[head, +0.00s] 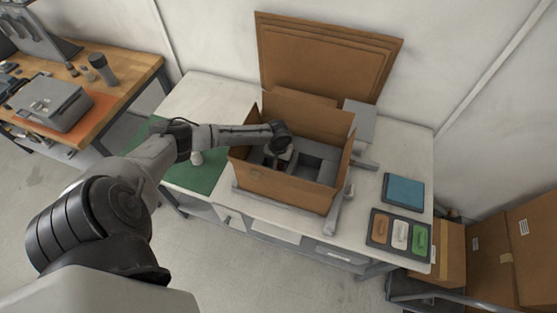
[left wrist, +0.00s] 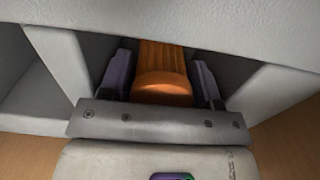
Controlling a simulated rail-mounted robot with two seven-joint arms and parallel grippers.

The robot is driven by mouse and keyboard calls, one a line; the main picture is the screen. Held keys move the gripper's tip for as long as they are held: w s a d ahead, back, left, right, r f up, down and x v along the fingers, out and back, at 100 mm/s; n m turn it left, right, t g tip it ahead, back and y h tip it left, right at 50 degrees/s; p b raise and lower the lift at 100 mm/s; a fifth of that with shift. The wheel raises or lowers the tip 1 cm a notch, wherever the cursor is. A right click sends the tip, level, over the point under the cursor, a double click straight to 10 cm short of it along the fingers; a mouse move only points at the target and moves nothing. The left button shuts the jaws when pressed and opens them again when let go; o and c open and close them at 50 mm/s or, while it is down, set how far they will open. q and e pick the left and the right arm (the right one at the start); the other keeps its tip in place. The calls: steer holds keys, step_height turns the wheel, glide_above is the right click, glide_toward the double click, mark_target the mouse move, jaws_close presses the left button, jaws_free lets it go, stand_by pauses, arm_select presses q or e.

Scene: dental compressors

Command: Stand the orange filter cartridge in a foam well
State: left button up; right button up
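The orange filter cartridge (left wrist: 163,80) shows in the left wrist view between my left gripper's two dark fingers (left wrist: 163,88), which lie close along both its sides. Its rounded near end faces the camera; its far end is hidden. Pale grey foam walls (left wrist: 62,60) rise on either side of the fingers, and a foam edge crosses above. The box's grey foam insert (head: 318,160) has dark wells. My right gripper is not in view.
The box stands on a white bench (head: 225,95) with raised flaps. A green mat (head: 205,178) lies left, a blue block (head: 403,191) and a dark tray (head: 375,240) with brown, white and green pieces lie right. Flat cardboard (head: 325,55) leans against the wall behind.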

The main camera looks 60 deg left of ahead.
arm_select(q)
steer(key=shift+r, duration=0.3)
step_height(320, 180, up, 12)
steer(key=shift+f+p, duration=0.15)
steer(key=shift+p, duration=0.6)
steer(key=shift+d, duration=0.1)
